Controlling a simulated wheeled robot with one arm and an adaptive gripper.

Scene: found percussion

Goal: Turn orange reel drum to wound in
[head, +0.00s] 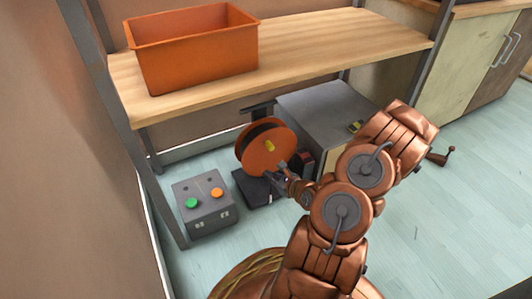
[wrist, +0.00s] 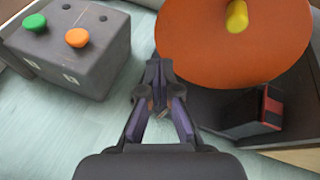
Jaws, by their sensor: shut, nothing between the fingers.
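The orange reel drum (head: 255,158) stands upright on a dark base (head: 262,190) on the floor under the wooden shelf. A yellow knob (head: 270,146) sticks out of its face. In the wrist view the drum (wrist: 225,50) fills the upper right, with the yellow knob (wrist: 237,17) at the top edge. My gripper (head: 277,173) is at the drum's lower right in the head view. In the wrist view my gripper (wrist: 157,66) is shut and empty, its tips close to the drum's lower left rim. I cannot tell whether they touch it.
A grey control box (head: 205,203) with green and orange buttons stands left of the drum. A grey cabinet (head: 325,110) stands behind to the right. A black and red block (wrist: 258,110) sits on the base. An orange bin (head: 195,50) is on the shelf (head: 330,40). Floor at right is clear.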

